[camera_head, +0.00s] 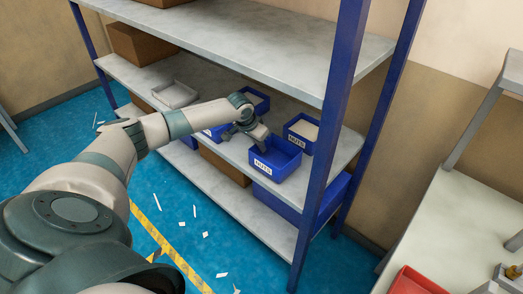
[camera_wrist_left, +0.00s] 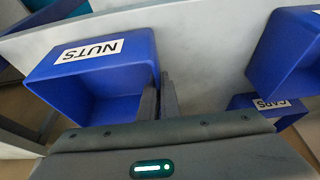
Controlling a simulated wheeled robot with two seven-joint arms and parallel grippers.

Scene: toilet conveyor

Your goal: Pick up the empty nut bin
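The nut bin (camera_head: 264,169) is a blue open box with a white NUTS label, at the front of the middle shelf. Its inside looks bare and blue. It also shows in the left wrist view (camera_wrist_left: 125,65), on the left. My left gripper (camera_head: 262,142) reaches down to the bin's left-hand side in the head view. In the left wrist view its fingers (camera_wrist_left: 160,97) are close together, one on each side of the bin's wall, and look shut on it. Whether the bin is off the shelf I cannot tell. My right gripper is not in view.
Other blue bins stand nearby, one behind to the right (camera_head: 302,130) with light contents, others partly behind my arm. A blue shelf post (camera_head: 335,120) rises to the right. The upper shelf (camera_head: 270,50) is above and behind. A red bin (camera_head: 415,282) is at lower right.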

